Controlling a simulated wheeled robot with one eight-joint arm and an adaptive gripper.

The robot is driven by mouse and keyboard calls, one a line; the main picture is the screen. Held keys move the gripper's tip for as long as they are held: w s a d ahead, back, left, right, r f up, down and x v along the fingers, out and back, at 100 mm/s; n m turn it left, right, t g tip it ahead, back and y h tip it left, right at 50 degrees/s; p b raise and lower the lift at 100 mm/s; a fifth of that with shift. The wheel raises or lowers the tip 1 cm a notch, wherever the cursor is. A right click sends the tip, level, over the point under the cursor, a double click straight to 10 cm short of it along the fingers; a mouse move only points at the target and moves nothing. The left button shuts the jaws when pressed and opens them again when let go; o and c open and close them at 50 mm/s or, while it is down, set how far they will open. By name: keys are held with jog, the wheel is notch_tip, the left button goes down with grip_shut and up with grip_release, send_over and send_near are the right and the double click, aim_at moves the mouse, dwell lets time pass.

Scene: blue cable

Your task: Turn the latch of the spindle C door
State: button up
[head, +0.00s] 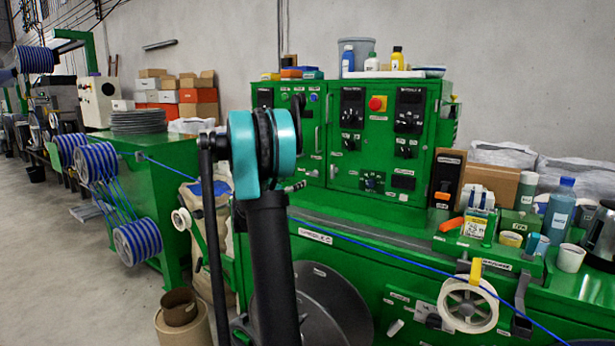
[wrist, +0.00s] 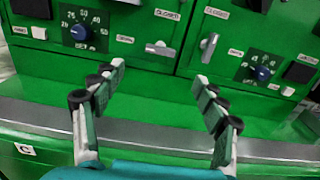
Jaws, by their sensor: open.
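Two small silver latches show on the green cabinet doors in the wrist view. The left latch (wrist: 160,48) lies level, and the right latch (wrist: 208,46) stands upright near the gap between the doors. Labels above them appear to read CLOSED. I cannot tell from the labels which door is spindle C; a white C tag (wrist: 27,150) sits on the green front at lower left. My gripper (wrist: 157,75) is open and empty, its fingers spread below the latches and apart from them. In the head view my arm hides part of the left door, and my gripper is not clearly seen.
A blue cable (head: 400,264) runs across the machine front below the doors. A ledge with a grey rail (wrist: 165,130) lies under the gripper. Dials (wrist: 80,32) flank the latches.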

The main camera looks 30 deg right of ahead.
aim_at(311, 173)
jog(key=x, duration=1.2)
jog(key=shift+w+d, duration=0.1)
jog(key=shift+d, duration=0.2)
jog(key=c, duration=1.1)
jog(key=shift+c, duration=0.2)
